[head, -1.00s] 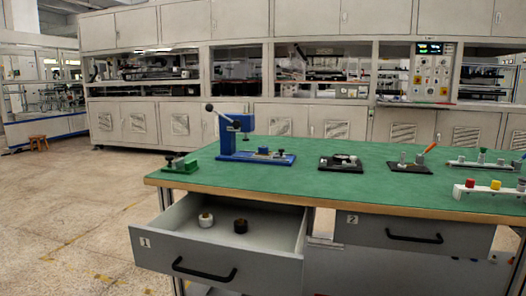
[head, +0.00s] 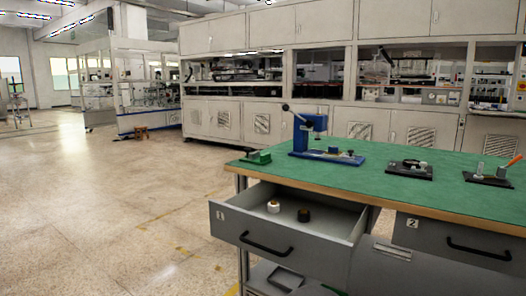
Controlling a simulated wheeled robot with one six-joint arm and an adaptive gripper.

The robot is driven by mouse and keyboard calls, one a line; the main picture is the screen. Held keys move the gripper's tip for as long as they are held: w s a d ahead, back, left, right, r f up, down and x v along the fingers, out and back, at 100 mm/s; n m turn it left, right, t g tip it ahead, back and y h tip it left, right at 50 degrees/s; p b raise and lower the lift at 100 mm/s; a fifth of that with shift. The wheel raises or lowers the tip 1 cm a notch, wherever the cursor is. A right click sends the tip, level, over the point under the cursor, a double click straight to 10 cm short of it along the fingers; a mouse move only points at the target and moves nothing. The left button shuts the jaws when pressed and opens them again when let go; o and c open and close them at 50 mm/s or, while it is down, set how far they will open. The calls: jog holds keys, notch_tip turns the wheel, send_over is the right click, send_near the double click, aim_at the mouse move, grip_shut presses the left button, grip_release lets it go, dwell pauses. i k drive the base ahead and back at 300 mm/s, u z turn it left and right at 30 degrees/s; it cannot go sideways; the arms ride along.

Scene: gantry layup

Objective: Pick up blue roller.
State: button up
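I see no blue roller that I can make out in the head view. The open drawer marked 1 (head: 262,250) holds a small white piece with a tan top (head: 273,206) and a small dark piece (head: 304,215). A blue lever press (head: 312,140) stands on the green-topped workbench (head: 400,182). My gripper is not in view.
Black fixtures (head: 410,168) and (head: 492,176) stand further right on the bench. Drawer 2 (head: 450,245) is shut. A long grey machine (head: 230,122) runs behind. Open floor (head: 110,200) lies to the left.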

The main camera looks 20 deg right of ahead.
aim_at(331, 150)
jog(key=u, duration=0.7)
jog(key=i, duration=3.15)
jog(key=z, duration=2.1)
